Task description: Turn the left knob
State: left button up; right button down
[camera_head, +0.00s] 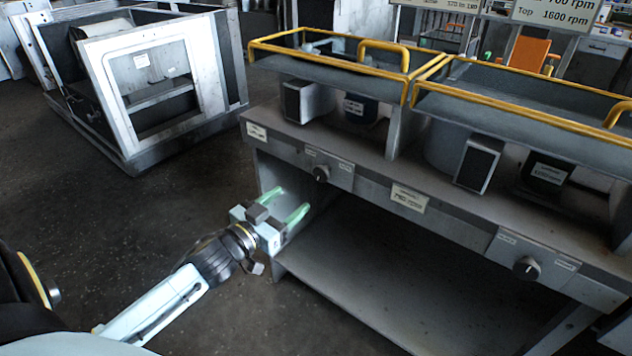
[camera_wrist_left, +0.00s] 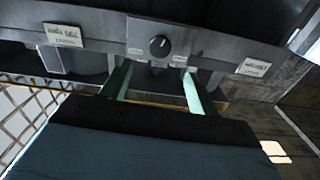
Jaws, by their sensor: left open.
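The left knob (camera_head: 321,173) is a dark round knob on the front panel of a grey bench. It also shows in the left wrist view (camera_wrist_left: 159,46), ahead of my left gripper and between the lines of its two fingers. My left gripper (camera_head: 288,202) has green fingers, spread apart and empty. In the head view it is below and to the left of the left knob, apart from it. A second dark knob (camera_head: 526,268) sits farther right on the same panel. My right gripper is in neither view.
The grey bench (camera_head: 370,187) has an open lower shelf (camera_head: 380,280) and yellow-railed trays (camera_head: 400,88) on top. Small labels flank the knobs. A grey metal cabinet frame (camera_head: 150,80) stands at the back left. The dark floor left of the bench is clear.

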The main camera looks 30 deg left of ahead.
aim_at(319, 177)
pick_arm(q)
jog(key=w, duration=0.3)
jog(key=w+b, duration=0.1)
jog(key=w, duration=0.2)
jog(key=w+b, duration=0.1)
jog(key=w, duration=0.2)
jog(key=shift+w+d+f, duration=0.1)
jog(key=shift+w+d, duration=0.2)
jog(key=shift+d, duration=0.05)
jog(key=shift+w+d, duration=0.1)
jog(key=shift+w, duration=0.45)
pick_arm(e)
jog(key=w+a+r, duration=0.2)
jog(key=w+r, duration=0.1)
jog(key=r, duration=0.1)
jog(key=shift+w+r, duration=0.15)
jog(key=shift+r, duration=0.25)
pick_arm(q)
jog(key=shift+c, duration=0.2)
jog(key=c, duration=0.9)
